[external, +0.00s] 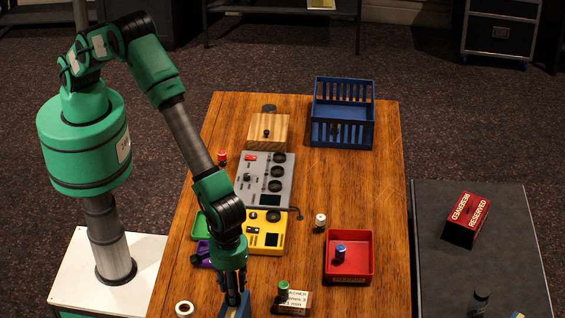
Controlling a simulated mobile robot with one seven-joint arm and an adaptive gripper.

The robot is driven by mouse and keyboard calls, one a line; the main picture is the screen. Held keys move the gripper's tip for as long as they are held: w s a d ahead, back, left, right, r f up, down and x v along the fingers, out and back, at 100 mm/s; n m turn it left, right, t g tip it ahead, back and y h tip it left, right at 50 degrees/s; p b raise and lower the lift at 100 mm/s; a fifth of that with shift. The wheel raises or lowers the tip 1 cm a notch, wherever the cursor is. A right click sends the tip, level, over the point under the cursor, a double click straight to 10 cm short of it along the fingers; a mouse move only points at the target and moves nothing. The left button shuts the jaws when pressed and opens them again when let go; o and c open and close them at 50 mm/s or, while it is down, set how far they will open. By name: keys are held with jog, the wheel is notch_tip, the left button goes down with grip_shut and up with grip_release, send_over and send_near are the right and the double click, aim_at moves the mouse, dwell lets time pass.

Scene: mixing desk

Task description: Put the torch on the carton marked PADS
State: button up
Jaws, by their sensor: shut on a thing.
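My gripper (233,285) points down at the near edge of the wooden table. It is shut on a dark, slender thing (233,298), which I take to be the torch; the fingers hide most of it. A blue box-like thing (226,311) is directly below, cut off by the picture's bottom edge. It may be the carton, but no PADS marking shows. I cannot tell whether the held thing touches it.
A small brown box with a white label (293,301) and a green-topped item (283,289) stand close right. A tape roll (184,309) lies left. A yellow device (266,231), red tray (348,258) and blue crate (343,112) stand farther off. Table between tray and crate is mostly clear.

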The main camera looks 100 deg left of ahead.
jog(key=shift+f, duration=0.5)
jog(key=shift+f, duration=0.2)
jog(key=o, duration=1.3)
jog(key=shift+r, duration=0.1)
notch_tip(320, 180, up, 12)
jog(key=shift+r+b, duration=0.1)
jog(key=shift+b, duration=0.45)
